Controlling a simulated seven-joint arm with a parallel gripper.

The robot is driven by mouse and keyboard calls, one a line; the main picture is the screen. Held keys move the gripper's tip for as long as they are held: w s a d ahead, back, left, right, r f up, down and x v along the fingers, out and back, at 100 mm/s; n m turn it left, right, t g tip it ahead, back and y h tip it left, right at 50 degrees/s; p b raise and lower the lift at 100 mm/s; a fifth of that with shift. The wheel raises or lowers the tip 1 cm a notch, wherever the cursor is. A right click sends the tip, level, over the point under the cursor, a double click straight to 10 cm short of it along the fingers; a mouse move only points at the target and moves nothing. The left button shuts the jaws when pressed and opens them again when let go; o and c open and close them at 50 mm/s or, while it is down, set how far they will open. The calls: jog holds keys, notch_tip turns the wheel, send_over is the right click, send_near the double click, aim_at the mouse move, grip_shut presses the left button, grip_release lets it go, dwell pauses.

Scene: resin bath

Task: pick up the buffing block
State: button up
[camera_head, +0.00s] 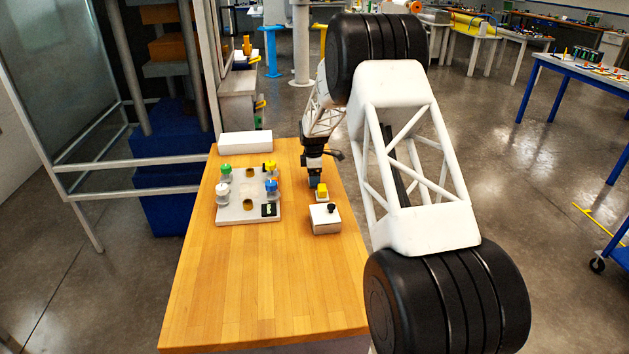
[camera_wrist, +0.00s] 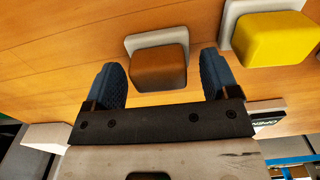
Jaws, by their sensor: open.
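Two blocks on pale bases show in the wrist view: a brown block (camera_wrist: 159,68) and a yellow block (camera_wrist: 275,40) to its right. The frames do not make clear which is the buffing block. My gripper (camera_wrist: 160,62) is open, with its two blue-grey fingers on either side of the brown block in the picture. I cannot tell whether they touch it. In the head view, my gripper (camera_head: 315,181) is low over the far right of the wooden table, just behind the yellow block (camera_head: 322,190). The brown block is not visible there.
A pale box with a black knob (camera_head: 325,219) stands in front of the yellow block. To the left, a grey plate (camera_head: 237,212) holds several colour-capped jars. A white box (camera_head: 245,142) lies at the far edge. The near part of the wooden table (camera_head: 265,290) is clear.

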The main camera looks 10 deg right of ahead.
dwell(0.3)
jog(key=c, duration=1)
jog(key=shift+r, duration=0.1)
jog(key=shift+r, duration=4.95)
